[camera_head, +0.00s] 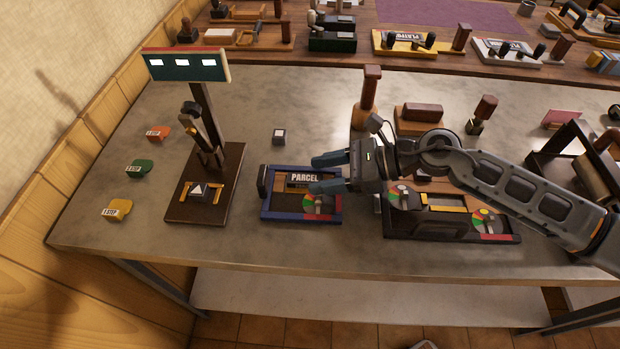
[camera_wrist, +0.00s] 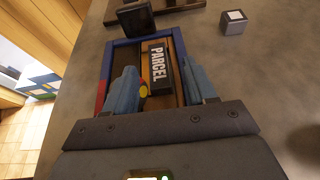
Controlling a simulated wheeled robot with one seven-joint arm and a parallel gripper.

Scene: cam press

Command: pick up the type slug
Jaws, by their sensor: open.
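A dark block with the white word PARCEL (camera_head: 305,178), which looks like the type slug, lies in a blue-edged tray (camera_head: 270,213) near the table's front. In the wrist view the slug (camera_wrist: 159,68) rests lengthwise on the tray's wooden bars. My gripper (camera_head: 320,174) is open at the tray's right side, its two blue fingers reaching left over it. In the wrist view the fingers of my gripper (camera_wrist: 158,78) lie on either side of the slug's near end, with gaps beside it. I cannot tell how high they are above it. Nothing is held.
A small grey cube with a white top (camera_head: 279,136) stands behind the tray. A press with an upright post (camera_head: 204,110) stands to the left, with coloured tags beyond it. A dark tray with round dials (camera_head: 398,224) lies right, under my arm.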

